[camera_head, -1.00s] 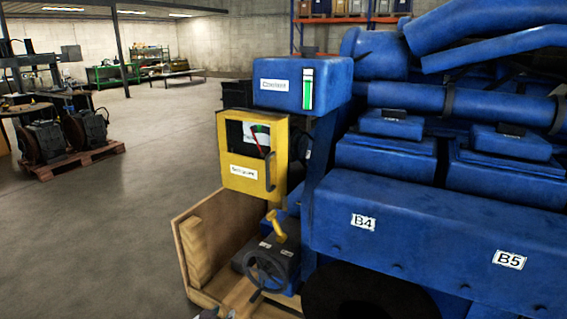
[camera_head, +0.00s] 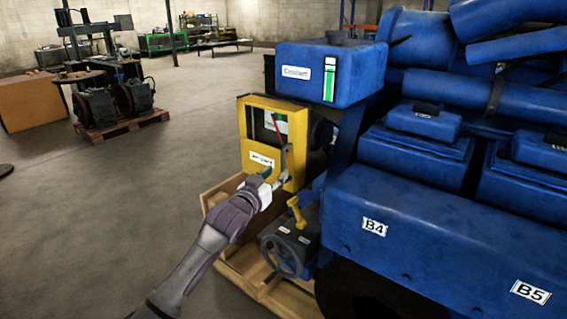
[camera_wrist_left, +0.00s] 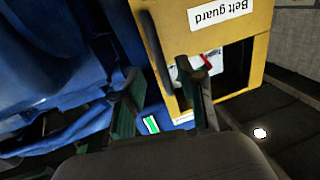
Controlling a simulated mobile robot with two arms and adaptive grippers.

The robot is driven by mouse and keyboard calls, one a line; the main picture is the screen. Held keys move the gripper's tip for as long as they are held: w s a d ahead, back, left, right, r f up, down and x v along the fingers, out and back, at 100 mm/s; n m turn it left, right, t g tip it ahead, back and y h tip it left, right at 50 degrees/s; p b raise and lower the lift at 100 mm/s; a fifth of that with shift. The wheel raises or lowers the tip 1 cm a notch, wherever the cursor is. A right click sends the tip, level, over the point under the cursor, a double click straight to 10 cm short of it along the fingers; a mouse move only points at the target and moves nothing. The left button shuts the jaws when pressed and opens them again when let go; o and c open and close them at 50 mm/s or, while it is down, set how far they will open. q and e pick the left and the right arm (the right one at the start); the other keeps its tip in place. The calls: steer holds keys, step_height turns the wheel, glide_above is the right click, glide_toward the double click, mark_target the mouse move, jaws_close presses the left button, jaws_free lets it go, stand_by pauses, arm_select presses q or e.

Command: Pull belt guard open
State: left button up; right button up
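The belt guard (camera_head: 244,140) is a yellow panel with a dark window and a white label, upright at the end of the blue engine. Its dark upright handle (camera_head: 288,158) is on the panel's right side. My left gripper (camera_head: 275,175) is at the front of the guard, by the handle. In the left wrist view the guard (camera_wrist_left: 258,22) appears upside down, and the gripper's two fingers (camera_wrist_left: 165,72) are apart. The handle (camera_wrist_left: 150,42) shows between them in the picture; I cannot tell whether they touch it. My right gripper is out of view.
The blue coolant tank (camera_head: 350,65) stands above the guard. A handwheel (camera_head: 282,256) and yellow lever (camera_head: 297,213) are below it, over a wooden pallet (camera_head: 228,265). The engine (camera_head: 420,215) fills the right side. The floor to the left is open.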

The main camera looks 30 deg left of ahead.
mark_target(282, 168)
arm_select(q)
steer(key=shift+w+a+p, duration=0.15)
steer(key=shift+w+p, duration=0.1)
steer(key=shift+w, duration=1.1)
steer(key=shift+w+a+p, duration=0.15)
steer(key=shift+w+p, duration=0.05)
steer(key=shift+w, duration=1.15)
jaws_close()
